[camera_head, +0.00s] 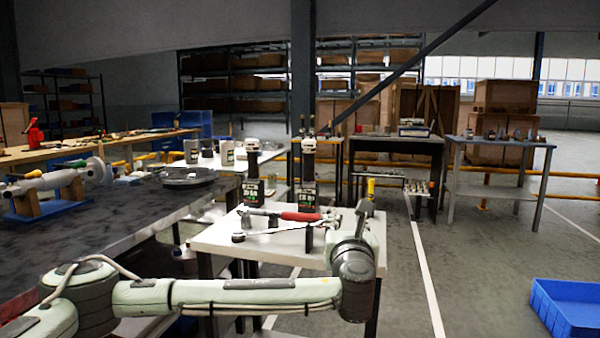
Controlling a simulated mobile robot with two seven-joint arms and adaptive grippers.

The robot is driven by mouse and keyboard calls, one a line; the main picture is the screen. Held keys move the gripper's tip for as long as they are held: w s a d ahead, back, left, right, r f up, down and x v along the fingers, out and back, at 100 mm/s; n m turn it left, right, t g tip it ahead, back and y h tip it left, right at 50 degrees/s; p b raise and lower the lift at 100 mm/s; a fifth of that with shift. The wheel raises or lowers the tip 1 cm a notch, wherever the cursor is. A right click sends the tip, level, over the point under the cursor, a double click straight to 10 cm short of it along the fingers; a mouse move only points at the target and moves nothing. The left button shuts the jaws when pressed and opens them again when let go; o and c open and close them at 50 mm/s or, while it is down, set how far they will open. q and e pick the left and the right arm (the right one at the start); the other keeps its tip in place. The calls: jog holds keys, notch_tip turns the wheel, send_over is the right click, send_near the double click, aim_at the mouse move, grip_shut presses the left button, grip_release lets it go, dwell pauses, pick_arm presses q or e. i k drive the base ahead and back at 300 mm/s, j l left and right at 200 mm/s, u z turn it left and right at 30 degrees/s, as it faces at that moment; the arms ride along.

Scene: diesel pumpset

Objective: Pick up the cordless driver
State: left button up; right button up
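Two dark upright tools that look like cordless drivers stand near the back of the small white table: one at the left (252,178) and one at the right (308,178). Both have dark bases with green and red marks and light tops. I cannot tell which one the task means. My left arm crosses the foreground and bends up at the table's right edge. My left gripper (364,212) is at its upper end, to the right of both tools and apart from them. Its fingers are too small and unclear to read. My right gripper is not in view.
The white table (224,236) also holds a red-handled tool (300,216) and other metal tools. A long dark bench (90,230) stands at the left. A blue bin (568,310) lies on the floor at lower right.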

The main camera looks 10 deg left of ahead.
aim_at(309, 146)
jog(key=i+l+u, duration=0.4)
jog(key=i+l, duration=0.2)
jog(key=i+l+u, duration=0.2)
jog(key=l, duration=0.25)
jog(key=i+l+u, duration=0.2)
jog(key=l, duration=0.25)
jog(key=i+l+u, duration=0.15)
jog(key=l, duration=0.3)
jog(key=i, duration=0.1)
